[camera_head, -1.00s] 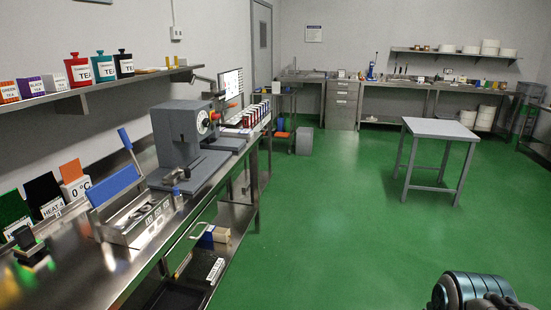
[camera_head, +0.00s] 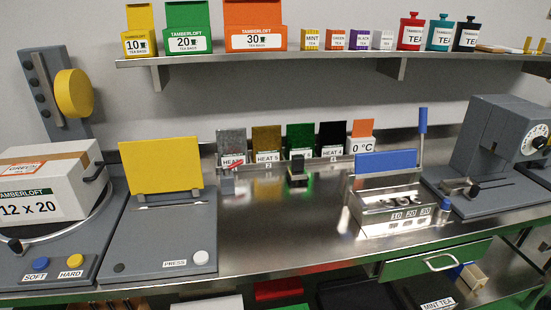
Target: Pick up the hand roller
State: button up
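I cannot single out a hand roller with certainty. A small dark hand tool with a block-like top (camera_head: 297,172) stands on the steel bench (camera_head: 270,230), in front of the green and black heat cards; it is too small to tell if it is the roller. A small red-and-white item (camera_head: 228,186) lies to its left, also unclear. My gripper is not in view.
A grey press with a yellow plate (camera_head: 160,165) and a white carton (camera_head: 45,185) on a machine stand left. A blue-lidded metal box (camera_head: 385,162) and a grey dial machine (camera_head: 500,135) stand right. A shelf (camera_head: 300,58) hangs above. The bench middle is mostly clear.

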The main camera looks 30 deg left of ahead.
aim_at(297, 171)
jog(key=u, duration=0.85)
jog(key=i, duration=1.15)
jog(key=u, duration=0.55)
